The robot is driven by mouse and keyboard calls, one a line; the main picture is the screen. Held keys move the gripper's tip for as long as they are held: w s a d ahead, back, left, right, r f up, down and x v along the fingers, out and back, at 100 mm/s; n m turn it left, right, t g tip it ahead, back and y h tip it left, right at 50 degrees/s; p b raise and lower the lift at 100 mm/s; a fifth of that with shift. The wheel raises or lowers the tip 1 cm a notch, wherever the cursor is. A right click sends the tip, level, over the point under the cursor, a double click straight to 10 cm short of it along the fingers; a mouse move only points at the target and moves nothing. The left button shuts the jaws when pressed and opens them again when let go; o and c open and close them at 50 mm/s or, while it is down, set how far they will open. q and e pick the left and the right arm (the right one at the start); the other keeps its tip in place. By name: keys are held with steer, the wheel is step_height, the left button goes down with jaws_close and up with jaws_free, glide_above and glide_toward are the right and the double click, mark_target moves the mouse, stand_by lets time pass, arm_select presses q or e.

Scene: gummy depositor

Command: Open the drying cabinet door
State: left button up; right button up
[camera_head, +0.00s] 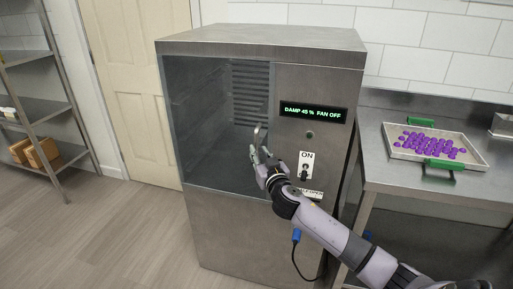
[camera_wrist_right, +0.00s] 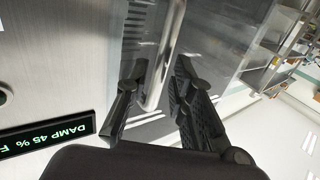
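The steel drying cabinet (camera_head: 228,232) has a dark glass door (camera_head: 205,115) on its front left, which looks shut. A vertical metal bar handle (camera_head: 257,134) is at the door's right side; it also shows in the wrist view (camera_wrist_right: 165,55). My right gripper (camera_head: 264,165) is at the lower end of the handle. In the wrist view its two fingers (camera_wrist_right: 158,95) are spread, with the bar between them; I see gaps beside it and no clear grip. My left gripper is not in view.
Right of the door are a display (camera_head: 313,112) reading "DAMP 45 % FAN OFF" and an ON switch (camera_head: 305,170). A tray (camera_head: 398,154) of purple gummies is on the steel counter (camera_head: 385,182). Shelving (camera_head: 42,105) stands far left. The floor (camera_head: 120,235) left of the cabinet is clear.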

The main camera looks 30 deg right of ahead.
mark_target(257, 149)
steer(key=shift+x, duration=1.7)
jaws_close()
